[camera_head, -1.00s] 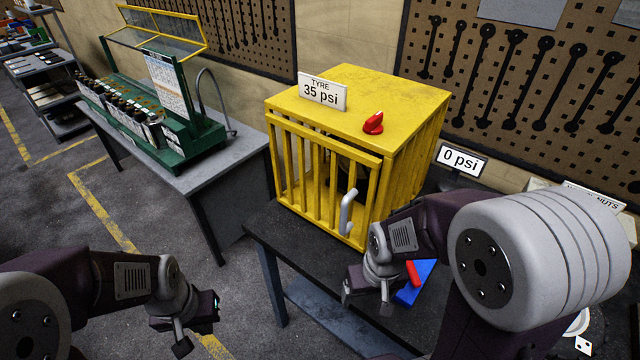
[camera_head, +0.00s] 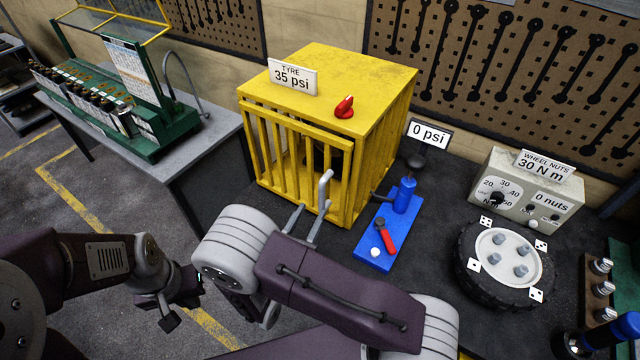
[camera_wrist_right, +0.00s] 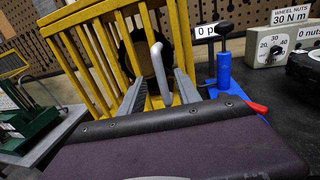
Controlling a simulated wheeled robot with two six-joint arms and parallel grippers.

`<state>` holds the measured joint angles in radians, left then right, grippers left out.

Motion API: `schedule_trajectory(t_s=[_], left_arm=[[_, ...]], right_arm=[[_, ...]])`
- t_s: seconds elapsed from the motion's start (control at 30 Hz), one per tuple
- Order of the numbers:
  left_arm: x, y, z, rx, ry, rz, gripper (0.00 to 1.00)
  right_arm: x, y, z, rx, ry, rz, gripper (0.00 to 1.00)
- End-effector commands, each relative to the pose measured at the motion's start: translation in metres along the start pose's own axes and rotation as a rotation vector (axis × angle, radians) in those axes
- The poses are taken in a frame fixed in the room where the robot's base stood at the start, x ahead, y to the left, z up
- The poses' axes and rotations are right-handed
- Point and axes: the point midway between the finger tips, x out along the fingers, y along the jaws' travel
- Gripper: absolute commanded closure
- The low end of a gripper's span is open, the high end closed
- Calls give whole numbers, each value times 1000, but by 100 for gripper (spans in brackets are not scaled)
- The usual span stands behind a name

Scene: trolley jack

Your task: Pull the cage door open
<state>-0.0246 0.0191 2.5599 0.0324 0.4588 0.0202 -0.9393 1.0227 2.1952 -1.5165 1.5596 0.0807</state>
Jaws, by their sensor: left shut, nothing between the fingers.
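The yellow cage (camera_head: 385,90) stands on the dark bench, with its barred door (camera_head: 275,155) facing me. The door looks shut or nearly so; I cannot tell if there is a small gap. Its grey handle (camera_head: 325,188) is at the right side of the door. My right gripper (camera_head: 309,215) is just in front of the handle, fingers apart. In the right wrist view the handle (camera_wrist_right: 160,68) stands between the two spread fingers; I cannot tell if they touch it. My left gripper (camera_head: 182,303) is shut and empty, low at the left, away from the cage.
A blue jack with a red-handled part (camera_head: 388,236) is right of the cage. A wheel (camera_head: 503,262) and a wheel-nuts box (camera_head: 525,195) stand further right. A red knob (camera_head: 345,107) and a tyre sign (camera_head: 292,77) are on the cage top. Floor at left is clear.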

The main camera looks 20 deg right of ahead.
Motion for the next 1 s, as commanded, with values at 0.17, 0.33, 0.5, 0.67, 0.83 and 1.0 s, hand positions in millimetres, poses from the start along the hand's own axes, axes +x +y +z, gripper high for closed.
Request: schedule_trajectory(t_s=[0.17,0.33,0.5,0.67,0.83,1.0], left_arm=[[-2,0,0,0,0,0,100],[-17,0,-2,0,0,0,100],[-30,1,-3,0,0,0,100],[-36,1,-4,0,0,0,100],[-36,1,-4,0,0,0,100],[-35,1,-4,0,0,0,100]], right_arm=[[2,5,1,-6,-10,23,60],[32,4,4,-6,-9,15,60],[67,4,4,-5,-7,15,60],[85,5,2,-5,-7,17,60],[90,6,0,-5,-7,20,60],[89,6,0,-5,-7,19,72]])
